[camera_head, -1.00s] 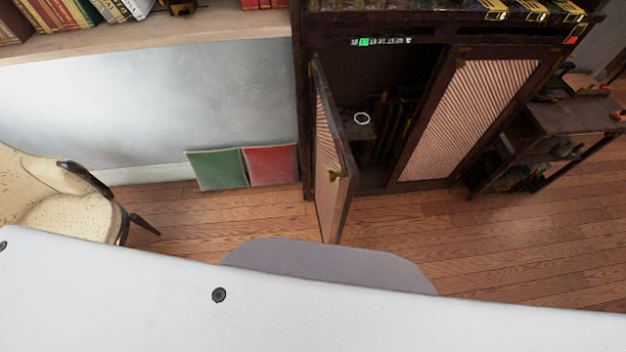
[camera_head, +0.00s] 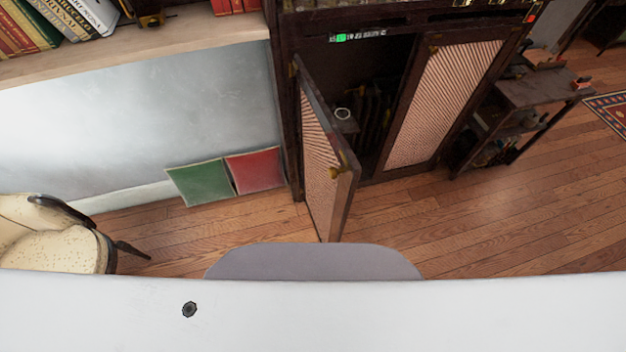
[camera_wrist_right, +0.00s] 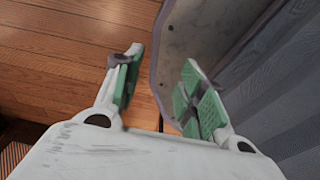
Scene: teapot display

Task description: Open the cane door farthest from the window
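The dark wood cabinet (camera_head: 289,120) stands at the upper middle of the head view. Its left cane door (camera_head: 320,165) is swung open toward me, with a brass-coloured latch on its free edge. Its right cane door (camera_head: 445,100) is closed. The dark inside of the cabinet shows between them, with a small white ring-shaped item (camera_head: 342,114) in it. My right gripper (camera_wrist_right: 160,85) is open in the right wrist view, its green-padded fingers apart with nothing held between them. A cane panel (camera_wrist_right: 14,157) shows at that view's lower left. My left gripper is in no view. No window shows.
A cream chair (camera_head: 50,240) stands at the left. A green panel (camera_head: 202,182) and a red panel (camera_head: 255,170) lean at the wall. A dark side shelf (camera_head: 535,90) stands right of the cabinet. The wood floor (camera_head: 480,220) at right is clear.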

